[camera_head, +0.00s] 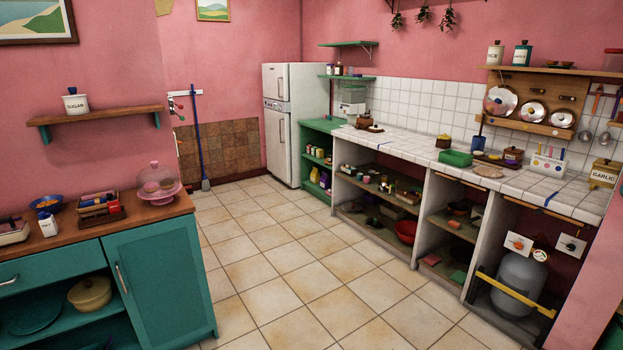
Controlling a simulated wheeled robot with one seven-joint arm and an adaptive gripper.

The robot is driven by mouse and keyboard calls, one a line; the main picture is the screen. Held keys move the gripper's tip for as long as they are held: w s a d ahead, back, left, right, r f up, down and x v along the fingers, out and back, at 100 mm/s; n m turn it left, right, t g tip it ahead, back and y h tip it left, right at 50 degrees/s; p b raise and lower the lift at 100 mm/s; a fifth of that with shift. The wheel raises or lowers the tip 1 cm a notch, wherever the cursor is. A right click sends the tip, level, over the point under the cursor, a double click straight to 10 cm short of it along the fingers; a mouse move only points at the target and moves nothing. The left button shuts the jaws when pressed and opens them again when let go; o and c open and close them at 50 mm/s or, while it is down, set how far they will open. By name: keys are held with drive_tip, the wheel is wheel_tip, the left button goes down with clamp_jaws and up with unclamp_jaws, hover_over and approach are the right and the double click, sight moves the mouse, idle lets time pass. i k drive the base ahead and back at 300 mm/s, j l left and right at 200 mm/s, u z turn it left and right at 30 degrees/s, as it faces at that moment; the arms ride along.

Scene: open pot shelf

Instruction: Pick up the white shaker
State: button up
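A small white upright container (47,224) that looks like the white shaker stands on the wooden top of the teal cabinet at the left. It is small in the picture, so its lid and markings are not clear. It stands between a flat tray (12,232) on its left and a box of colourful items (100,209) on its right. A blue bowl (46,204) is just behind it. My gripper is not in view.
The teal cabinet (160,275) also bears a pink cake stand with a clear dome (158,184). A wall shelf (103,122) with a sugar jar (75,101) hangs above. The tiled floor (290,270) is clear between the cabinet and the long tiled counter (400,151).

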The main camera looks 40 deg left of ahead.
sight(48, 226)
drive_tip(key=u, duration=2.65)
drive_tip(key=i+l, duration=0.15)
drive_tip(key=i, duration=0.9)
drive_tip(key=i+l+z, duration=0.1)
drive_tip(key=i, duration=1)
drive_tip(key=i+l, duration=0.2)
drive_tip(key=i, duration=0.85)
